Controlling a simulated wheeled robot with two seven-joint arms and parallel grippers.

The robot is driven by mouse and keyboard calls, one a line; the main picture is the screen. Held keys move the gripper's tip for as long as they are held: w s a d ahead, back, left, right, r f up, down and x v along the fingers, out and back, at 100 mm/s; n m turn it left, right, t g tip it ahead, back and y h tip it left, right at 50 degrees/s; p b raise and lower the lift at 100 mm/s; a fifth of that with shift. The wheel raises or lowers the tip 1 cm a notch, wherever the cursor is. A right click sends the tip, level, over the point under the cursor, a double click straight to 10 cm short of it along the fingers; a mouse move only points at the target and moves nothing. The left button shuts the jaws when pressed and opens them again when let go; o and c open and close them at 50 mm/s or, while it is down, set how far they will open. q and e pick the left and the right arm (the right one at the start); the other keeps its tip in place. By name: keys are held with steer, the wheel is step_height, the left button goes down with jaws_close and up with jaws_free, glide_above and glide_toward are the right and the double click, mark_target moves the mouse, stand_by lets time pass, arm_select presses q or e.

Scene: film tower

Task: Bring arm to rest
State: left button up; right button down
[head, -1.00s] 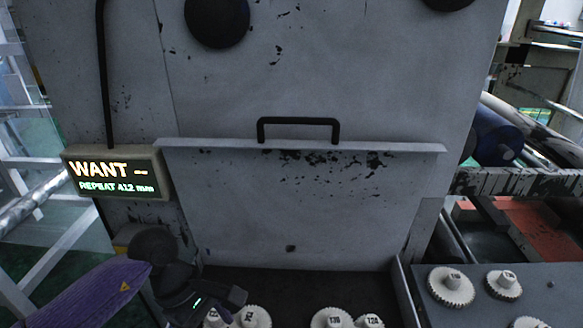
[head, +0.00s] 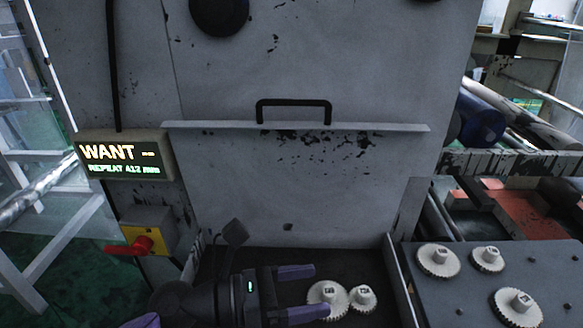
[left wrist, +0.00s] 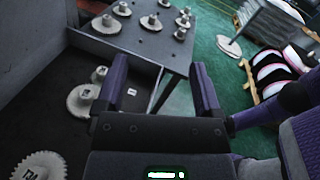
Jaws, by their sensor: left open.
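My left gripper (head: 306,293) is open and empty at the bottom of the head view, its two purple fingers pointing right. It is over the dark tray floor, just left of a pair of white gears (head: 326,298) as seen in the head view. In the left wrist view the open fingers (left wrist: 158,70) have nothing between them. White gears (left wrist: 84,100) lie on the dark floor to their left. My right gripper is in neither view.
A grey machine panel with a black handle (head: 293,104) stands behind. A lit display (head: 122,160) reads WANT. A red switch (head: 141,245) is below it. A grey side table (head: 460,300) with more white gears is at right; green floor (left wrist: 215,85) lies beyond.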

arm_select(q)
steer(key=w+a+r+n+t+y, duration=0.1)
steer(key=w+a+n+t+y, duration=0.15)
steer(key=n+t, duration=0.45)
steer(key=w+a+n+t+y, duration=0.1)
steer(key=a+n+t+y, duration=0.25)
steer(key=n, duration=0.85)
steer(key=w+a+r+n+t+y, duration=0.1)
steer(key=a+n+t+y, duration=0.35)
steer(key=n, duration=0.45)
steer(key=s+a+f+n+g+y, duration=0.45)
steer(key=a+f+n+y, duration=0.2)
steer(key=f+n, duration=0.4)
steer(key=s+f+n+g, duration=0.5)
steer(key=s+g, duration=0.1)
steer(key=s, duration=0.2)
steer(key=s+f+n+g, duration=0.4)
steer(key=s+g, duration=0.1)
steer(key=s, duration=0.3)
steer(key=s+f+g, duration=0.1)
steer(key=s+f, duration=0.1)
steer(key=f, duration=0.7)
steer(key=s+f+g, duration=0.1)
steer(key=s+f, duration=0.1)
steer(key=f, duration=0.6)
steer(key=s+a+f, duration=0.3)
steer(key=s+f, duration=0.7)
steer(key=s, duration=0.2)
steer(key=shift+s, duration=0.4)
